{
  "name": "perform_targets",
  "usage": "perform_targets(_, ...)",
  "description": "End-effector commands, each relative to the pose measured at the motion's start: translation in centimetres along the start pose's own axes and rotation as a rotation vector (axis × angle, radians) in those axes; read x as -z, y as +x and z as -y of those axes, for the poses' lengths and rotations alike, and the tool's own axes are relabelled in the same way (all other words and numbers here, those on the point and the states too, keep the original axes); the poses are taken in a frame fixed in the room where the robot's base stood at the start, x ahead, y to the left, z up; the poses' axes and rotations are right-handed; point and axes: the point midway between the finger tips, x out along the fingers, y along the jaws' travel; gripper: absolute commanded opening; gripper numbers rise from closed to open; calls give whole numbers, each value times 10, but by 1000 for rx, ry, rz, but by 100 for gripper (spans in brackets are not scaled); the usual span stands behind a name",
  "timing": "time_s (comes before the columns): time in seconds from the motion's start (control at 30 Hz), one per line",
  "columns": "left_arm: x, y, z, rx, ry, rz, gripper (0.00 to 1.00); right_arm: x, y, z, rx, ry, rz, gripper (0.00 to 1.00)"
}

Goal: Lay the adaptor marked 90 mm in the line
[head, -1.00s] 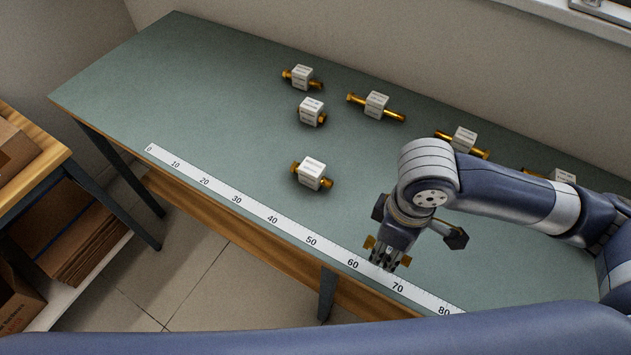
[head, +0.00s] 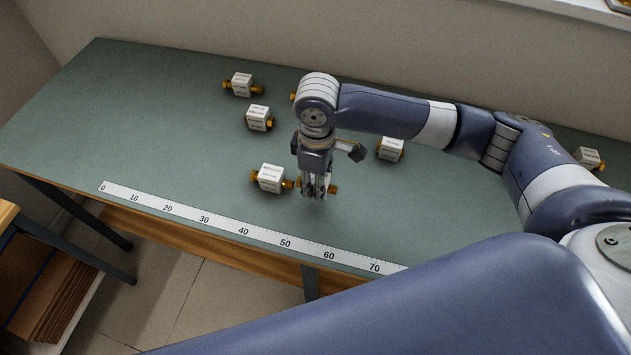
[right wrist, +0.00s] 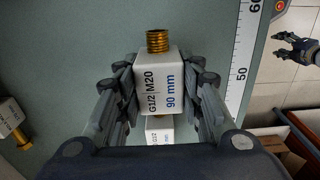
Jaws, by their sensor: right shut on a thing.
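My right gripper (head: 316,192) is shut on a white block adaptor with brass threaded ends. In the right wrist view this adaptor (right wrist: 160,84) reads "G1/2 M20 90 mm" and sits between both fingers. In the head view the fingers hide most of it. Another adaptor (head: 271,178) lies just left of it, roughly end to end; it shows partly below the held one in the right wrist view (right wrist: 159,130). I cannot tell whether their ends touch. My left gripper (right wrist: 290,46) shows at the right wrist view's edge, fingers apart and empty, over the floor.
A white ruler strip (head: 222,223) runs along the front of the green bench (head: 150,130). Loose adaptors lie behind: two at back left (head: 242,85) (head: 258,118), one right of my gripper (head: 390,149), one far right (head: 588,157). Another is mostly behind my arm.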

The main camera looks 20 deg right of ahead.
Motion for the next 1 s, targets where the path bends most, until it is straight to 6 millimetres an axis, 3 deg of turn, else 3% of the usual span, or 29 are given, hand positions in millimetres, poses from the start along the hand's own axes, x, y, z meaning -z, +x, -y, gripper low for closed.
perform_targets(0.17,2,-3,0,0,-1,-3,55,5,3,-7,1,-1,1,8)
perform_targets(0.43,4,-13,-6,-7,-2,-4,55,5,34,-7,0,-2,1,8)
perform_targets(0.8,5,-13,-10,-12,1,-5,55,5,39,-7,0,-1,0,8)
perform_targets(0.83,5,-13,-10,-12,1,-5,55,5,39,-7,0,-1,0,39)
perform_targets(0.9,4,-12,-10,-12,1,-5,55,5,39,-7,0,-2,0,55)
perform_targets(1.0,4,-12,-9,-11,2,-5,55,5,39,-7,0,-2,0,55)
